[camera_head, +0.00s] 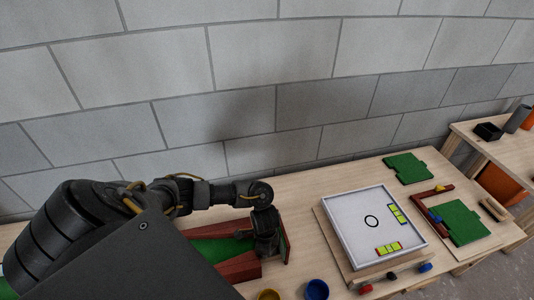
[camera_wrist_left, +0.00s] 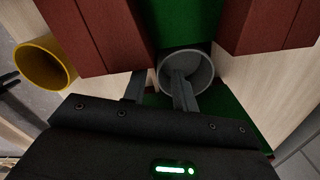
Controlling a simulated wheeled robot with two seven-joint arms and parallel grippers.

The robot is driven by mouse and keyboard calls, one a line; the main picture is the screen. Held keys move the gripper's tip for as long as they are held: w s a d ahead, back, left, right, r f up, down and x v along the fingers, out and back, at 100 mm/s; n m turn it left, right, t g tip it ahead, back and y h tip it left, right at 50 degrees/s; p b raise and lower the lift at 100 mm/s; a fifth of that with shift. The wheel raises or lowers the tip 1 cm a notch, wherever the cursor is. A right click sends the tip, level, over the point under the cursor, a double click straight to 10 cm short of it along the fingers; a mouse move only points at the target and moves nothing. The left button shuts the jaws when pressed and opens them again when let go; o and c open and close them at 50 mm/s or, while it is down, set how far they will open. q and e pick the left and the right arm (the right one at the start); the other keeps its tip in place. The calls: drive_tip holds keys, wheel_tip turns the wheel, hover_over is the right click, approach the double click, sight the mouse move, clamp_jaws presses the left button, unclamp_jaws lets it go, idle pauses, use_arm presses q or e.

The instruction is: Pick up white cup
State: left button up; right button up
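The white cup (camera_wrist_left: 204,68), looking light grey in the shade, shows in the left wrist view with its round mouth toward the camera. It sits at the end of a green strip (camera_wrist_left: 180,20) between two dark red battens. My left gripper (camera_wrist_left: 158,82) is open at the cup. One finger reaches into its mouth, and the other is outside, to the left of its wall. A gap shows between the fingers; contact with the wall is unclear. In the head view my left gripper (camera_head: 266,238) is low over the red and green structure, and I cannot make out the cup there.
A yellow cup (camera_wrist_left: 40,66) is left of the white cup; it also shows in the head view (camera_head: 268,295) beside a blue cup (camera_head: 317,290). A white framed board (camera_head: 365,250) lies to the right on the table. A block wall (camera_head: 270,100) stands behind.

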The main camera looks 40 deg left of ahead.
use_arm(q)
wheel_tip(320, 180, down, 2)
drive_tip(key=shift+f, duration=0.25)
clamp_jaws()
drive_tip(key=shift+w+r, duration=0.1)
drive_tip(key=shift+r, duration=0.05)
wheel_tip(320, 180, up, 18)
drive_tip(key=p, duration=0.7)
